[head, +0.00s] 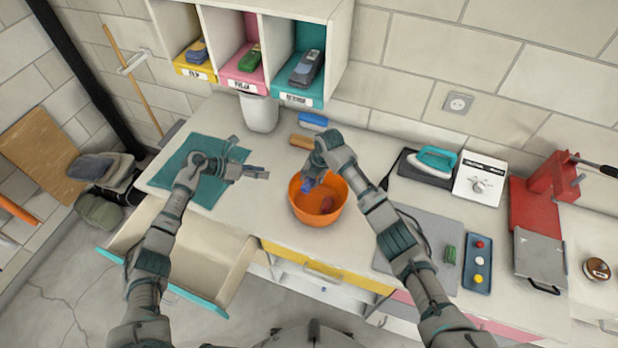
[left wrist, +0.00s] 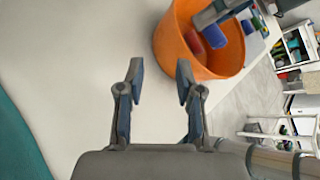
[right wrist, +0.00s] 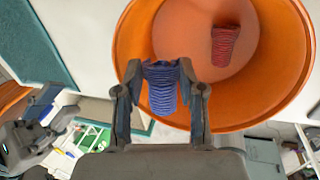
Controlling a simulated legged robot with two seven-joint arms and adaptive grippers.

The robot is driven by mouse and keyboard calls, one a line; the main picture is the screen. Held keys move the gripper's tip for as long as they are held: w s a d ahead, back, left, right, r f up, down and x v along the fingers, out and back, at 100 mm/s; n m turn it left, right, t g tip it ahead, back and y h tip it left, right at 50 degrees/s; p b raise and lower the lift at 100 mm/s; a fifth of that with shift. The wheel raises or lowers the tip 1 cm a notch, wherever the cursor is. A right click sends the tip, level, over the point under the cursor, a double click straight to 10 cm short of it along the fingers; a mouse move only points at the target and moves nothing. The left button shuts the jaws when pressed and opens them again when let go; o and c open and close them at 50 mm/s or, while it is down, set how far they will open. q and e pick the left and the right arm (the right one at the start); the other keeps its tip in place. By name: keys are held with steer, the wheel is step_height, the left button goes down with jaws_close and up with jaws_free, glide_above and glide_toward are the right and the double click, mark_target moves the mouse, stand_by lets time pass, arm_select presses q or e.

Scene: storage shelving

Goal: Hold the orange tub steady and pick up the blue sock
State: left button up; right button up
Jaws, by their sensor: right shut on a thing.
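The orange tub (head: 332,213) stands on the white worktop in the head view. My right gripper (right wrist: 160,75) is shut on the blue sock (right wrist: 163,92), a ribbed roll, at the tub's opening. The blue sock also shows in the head view (head: 307,185) and the left wrist view (left wrist: 228,40). A red sock (right wrist: 225,45) lies on the tub's floor. My left gripper (left wrist: 157,75) is open and empty, to the left of the tub and apart from it. In the head view the left gripper (head: 262,172) is over the worktop near a teal mat.
The teal mat (head: 210,195) lies left of the tub. An open drawer (head: 190,250) juts out below it. An iron (head: 433,162) and a grey mat (head: 425,235) are at right. Bare worktop separates tub and teal mat.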

arm_select(q)
steer(key=w+a+f+n+t+y, duration=0.1)
steer(key=a+f+n+t, duration=0.1)
steer(key=a+n, duration=0.4)
steer(key=w+a+f+n+t+y, duration=0.1)
steer(key=a+n+t, duration=0.3)
steer(key=a, duration=0.7)
steer(key=f+n, duration=0.1)
steer(key=n, duration=0.1)
steer(key=shift+n+t, duration=0.4)
